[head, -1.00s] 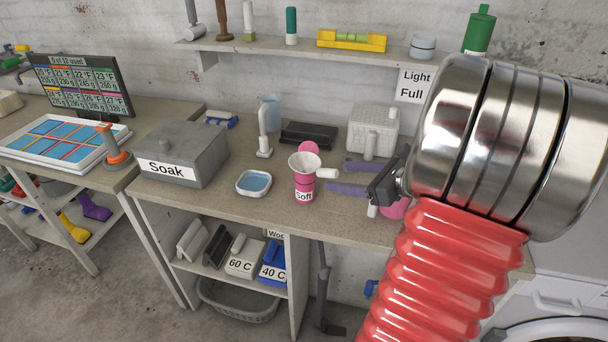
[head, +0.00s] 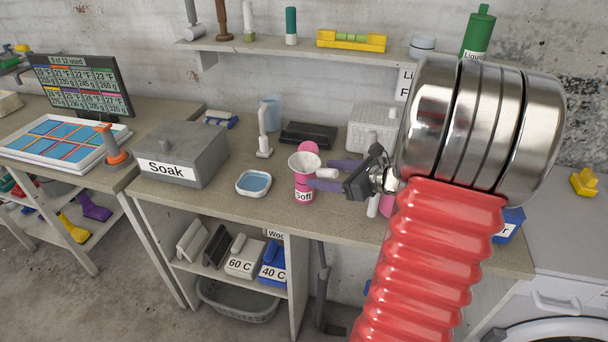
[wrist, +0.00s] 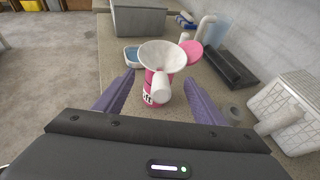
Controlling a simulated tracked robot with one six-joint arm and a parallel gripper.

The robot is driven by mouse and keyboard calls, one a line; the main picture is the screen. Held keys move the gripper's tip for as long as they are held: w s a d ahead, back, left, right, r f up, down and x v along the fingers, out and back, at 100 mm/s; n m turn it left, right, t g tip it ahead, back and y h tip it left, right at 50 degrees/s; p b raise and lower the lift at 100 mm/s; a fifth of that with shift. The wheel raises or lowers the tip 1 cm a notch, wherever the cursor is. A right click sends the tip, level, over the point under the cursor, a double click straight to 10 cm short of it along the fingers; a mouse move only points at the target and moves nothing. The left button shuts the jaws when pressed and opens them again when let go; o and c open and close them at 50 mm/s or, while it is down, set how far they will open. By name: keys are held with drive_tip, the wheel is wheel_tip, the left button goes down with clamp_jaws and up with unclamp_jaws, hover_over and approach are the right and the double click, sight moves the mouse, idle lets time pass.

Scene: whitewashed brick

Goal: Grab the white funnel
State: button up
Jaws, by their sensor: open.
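The white funnel (head: 304,162) sits in the mouth of a pink bottle (head: 304,189) labelled "Soft" on the bench. A short white cylindrical grip sticks out from the funnel's side toward my gripper. In the wrist view the funnel (wrist: 163,54) is upright, wide mouth up, on the bottle (wrist: 150,98). My gripper (head: 320,174) is open, its purple fingers pointing at the funnel. In the wrist view the fingers (wrist: 160,82) lie either side of the white grip, with gaps showing. The funnel's spout is hidden inside the bottle.
A blue-filled dish (head: 254,183) and the grey "Soak" box (head: 181,152) stand left of the bottle. A pink disc (wrist: 191,52) is close behind the funnel. A black tray (head: 308,134) and white basket (head: 372,123) stand behind.

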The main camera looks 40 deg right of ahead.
drive_tip(key=shift+x, duration=1.2)
drive_tip(key=shift+c, duration=0.5)
clamp_jaws()
